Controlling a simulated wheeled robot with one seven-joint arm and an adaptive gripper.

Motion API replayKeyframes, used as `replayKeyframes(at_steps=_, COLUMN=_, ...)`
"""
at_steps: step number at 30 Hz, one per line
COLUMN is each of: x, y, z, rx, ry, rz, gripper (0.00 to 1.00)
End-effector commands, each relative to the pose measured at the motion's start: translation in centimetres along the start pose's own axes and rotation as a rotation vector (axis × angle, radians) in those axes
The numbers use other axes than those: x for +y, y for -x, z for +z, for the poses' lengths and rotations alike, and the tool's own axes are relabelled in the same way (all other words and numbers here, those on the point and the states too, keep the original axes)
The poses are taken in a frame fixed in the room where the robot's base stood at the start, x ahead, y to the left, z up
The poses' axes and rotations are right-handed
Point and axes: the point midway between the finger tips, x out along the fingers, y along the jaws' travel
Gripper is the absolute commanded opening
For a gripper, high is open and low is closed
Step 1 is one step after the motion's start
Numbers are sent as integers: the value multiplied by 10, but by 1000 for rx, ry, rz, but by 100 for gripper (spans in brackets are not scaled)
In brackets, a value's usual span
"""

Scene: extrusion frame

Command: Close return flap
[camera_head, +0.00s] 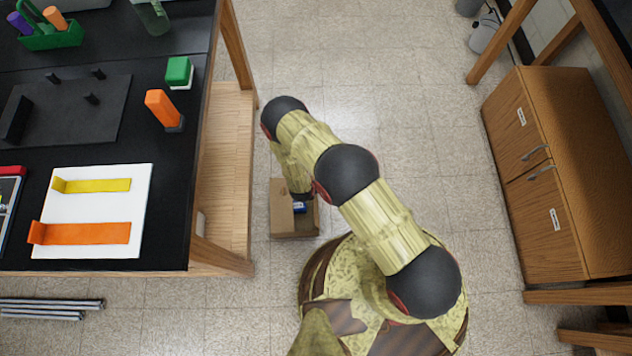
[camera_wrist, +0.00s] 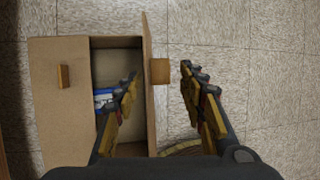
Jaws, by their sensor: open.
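A cardboard box (camera_head: 295,236) stands on the floor beside the black-topped table; it also shows in the wrist view (camera_wrist: 118,42). A flat cardboard panel with a small wooden tab (camera_wrist: 63,76) lies on its left side. The right flap (camera_wrist: 148,60) stands up nearly edge-on, with a wooden tab (camera_wrist: 160,71) jutting out to the right. My gripper (camera_wrist: 158,74) is open, one finger over the box opening and the other right of the upright flap. I cannot tell whether either finger touches it. Which flap is the return flap is not marked.
A blue and white item (camera_wrist: 103,97) lies inside the box, partly hidden by a finger. The table (camera_head: 172,225) is at the left, with wooden legs near the box. A wooden cabinet (camera_head: 555,170) stands at the right.

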Motion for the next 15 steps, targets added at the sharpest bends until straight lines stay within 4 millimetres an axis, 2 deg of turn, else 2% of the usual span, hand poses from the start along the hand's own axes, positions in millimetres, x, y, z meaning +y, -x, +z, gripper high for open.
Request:
replayKeyframes(at_steps=1, x=0, y=-9, z=-1, rx=0, ry=-1, rz=0, gripper=41)
replayKeyframes(at_steps=6, x=0, y=-19, z=-1, rx=1, ry=-1, rz=-1, gripper=41)
replayKeyframes(at_steps=15, x=0, y=-19, z=0, rx=0, ry=-1, rz=0, gripper=40)
